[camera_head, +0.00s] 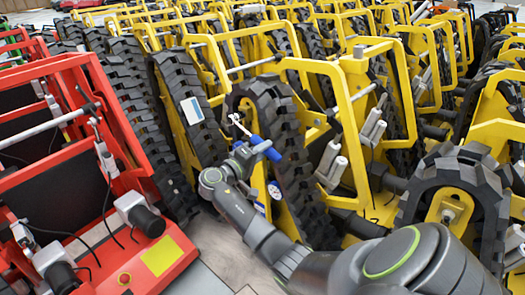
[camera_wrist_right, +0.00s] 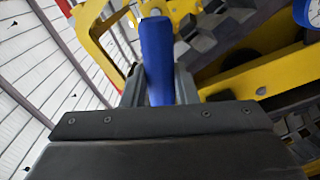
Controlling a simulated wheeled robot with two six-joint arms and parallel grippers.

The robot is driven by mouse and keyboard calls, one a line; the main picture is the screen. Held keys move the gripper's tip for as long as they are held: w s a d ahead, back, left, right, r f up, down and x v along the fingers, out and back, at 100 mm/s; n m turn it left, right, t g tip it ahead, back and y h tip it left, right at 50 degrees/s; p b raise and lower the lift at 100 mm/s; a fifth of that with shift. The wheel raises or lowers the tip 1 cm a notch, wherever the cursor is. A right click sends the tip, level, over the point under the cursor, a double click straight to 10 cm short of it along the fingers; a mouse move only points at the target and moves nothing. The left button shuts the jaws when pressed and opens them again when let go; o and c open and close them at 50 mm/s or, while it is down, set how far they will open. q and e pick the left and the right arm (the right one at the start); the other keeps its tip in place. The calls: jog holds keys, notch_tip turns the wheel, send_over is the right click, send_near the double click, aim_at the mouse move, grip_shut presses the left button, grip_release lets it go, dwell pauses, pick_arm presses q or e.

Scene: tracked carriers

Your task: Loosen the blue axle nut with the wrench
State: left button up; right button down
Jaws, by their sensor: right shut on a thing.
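My right gripper (camera_head: 250,152) is shut on the blue handle of the wrench, in front of a black-tracked yellow carrier. The blue handle (camera_head: 271,153) sticks out to the right of the fingers. The wrench's pale metal head (camera_head: 237,121) points up and left, near the track. In the right wrist view the blue handle (camera_wrist_right: 157,62) stands upright between the fingers. A small blue part (camera_head: 275,190) shows low on the track, just below the gripper, apart from the wrench; I cannot tell for sure whether it is the axle nut. My left gripper is not in view.
A red carrier (camera_head: 160,262) stands close on the left. Yellow carriers with black tracks (camera_head: 178,85) fill the back and the right. A strip of pale floor (camera_head: 215,245) lies clear between the machines.

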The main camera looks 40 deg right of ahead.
jog(key=shift+s+r+n+p, duration=0.15)
jog(key=shift+r+n+p, duration=0.55)
jog(key=shift+p, duration=0.7)
jog(key=shift+r, duration=0.1)
jog(key=shift+s+r+n+p, duration=0.1)
jog(key=shift+r+n+p, duration=0.5)
jog(key=shift+p, duration=0.9)
jog(key=shift+r, duration=0.15)
jog(key=shift+r+n+p, duration=0.4)
jog(key=shift+r+p, duration=0.4)
jog(key=shift+p, duration=0.65)
jog(key=shift+r+n+p, duration=0.6)
jog(key=shift+r+p, duration=0.15)
jog(key=shift+p, duration=0.55)
